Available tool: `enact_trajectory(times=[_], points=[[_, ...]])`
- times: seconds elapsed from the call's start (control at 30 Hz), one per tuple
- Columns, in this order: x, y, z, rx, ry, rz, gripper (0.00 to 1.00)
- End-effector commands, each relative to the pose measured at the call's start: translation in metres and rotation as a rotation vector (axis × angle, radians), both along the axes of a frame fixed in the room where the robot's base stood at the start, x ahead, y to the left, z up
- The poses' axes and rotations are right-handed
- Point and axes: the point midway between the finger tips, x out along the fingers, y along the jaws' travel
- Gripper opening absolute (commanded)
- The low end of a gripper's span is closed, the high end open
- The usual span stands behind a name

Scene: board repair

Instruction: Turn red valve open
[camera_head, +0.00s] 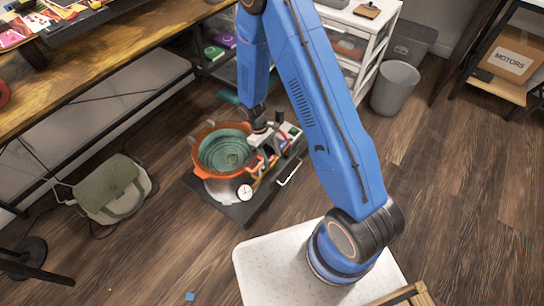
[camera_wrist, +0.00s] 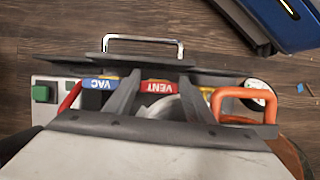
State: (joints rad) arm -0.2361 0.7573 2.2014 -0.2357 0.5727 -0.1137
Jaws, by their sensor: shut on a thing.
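The red valve handle (camera_wrist: 160,87), marked VENT, lies crosswise between my gripper's two dark fingers in the wrist view. My gripper (camera_wrist: 160,79) is shut on it. A blue valve handle (camera_wrist: 100,84), marked VAC, is just left of the fingers. In the head view, my gripper is at the right side of the vacuum unit, beside the orange-rimmed pot (camera_head: 209,134), and the fingertips are too small to make out. The valve body under the handle is mostly hidden by the gripper.
A round gauge (camera_head: 244,192) sits at the pot's front. The unit has a metal carry handle (camera_wrist: 143,40) and a green button (camera_wrist: 41,93). An orange pot handle (camera_wrist: 246,91) is close right of the fingers.

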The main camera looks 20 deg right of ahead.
Motion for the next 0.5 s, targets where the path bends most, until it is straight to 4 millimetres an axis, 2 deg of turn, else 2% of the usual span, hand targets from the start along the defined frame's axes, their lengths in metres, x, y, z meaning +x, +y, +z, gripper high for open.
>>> enact_trajectory(times=[0.5], points=[[0.0027, 0.0008, 0.0010, 0.002, -0.006, 0.073, 0.26]])
